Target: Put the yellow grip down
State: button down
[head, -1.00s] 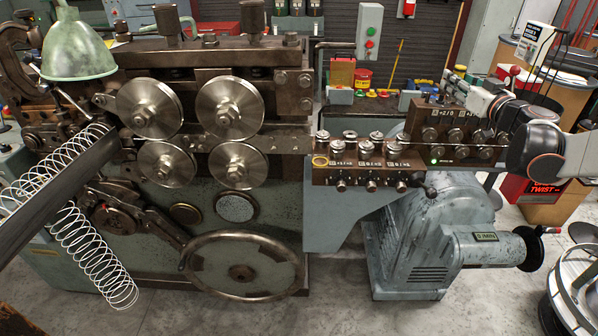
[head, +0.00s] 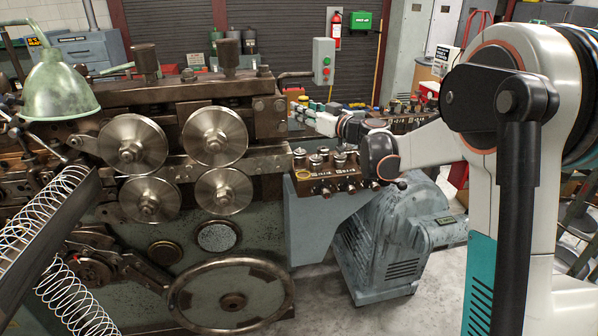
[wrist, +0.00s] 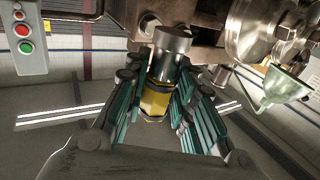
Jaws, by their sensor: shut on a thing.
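The yellow grip (wrist: 155,100) is between the teal fingers of my gripper (wrist: 172,82) in the wrist view. The fingers are shut on it from both sides. A bright metal cylinder (wrist: 173,45) sits at its far end; I cannot tell whether they are one piece. In the head view my gripper (head: 318,120) is small, reaching left beside the coiler, above and behind the block of knobs (head: 325,172). The grip cannot be made out there.
The spring coiler (head: 190,150) with its steel rollers fills the left. A green lamp (head: 58,88) and a wire spring (head: 75,300) are at far left. A grey motor (head: 390,245) stands below the knobs. A button box (head: 323,62) is behind.

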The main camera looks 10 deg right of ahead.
notch_tip(320, 180, down, 17)
jog(key=b, duration=0.5)
jog(key=shift+f, duration=0.1)
jog(key=shift+f, duration=0.15)
jog(key=c, duration=1.6)
grip_release()
jog(key=shift+c, duration=0.2)
jog(key=shift+d+r, duration=0.15)
jog(key=shift+r, duration=0.1)
jog(key=p+v, duration=0.2)
jog(key=v, duration=1)
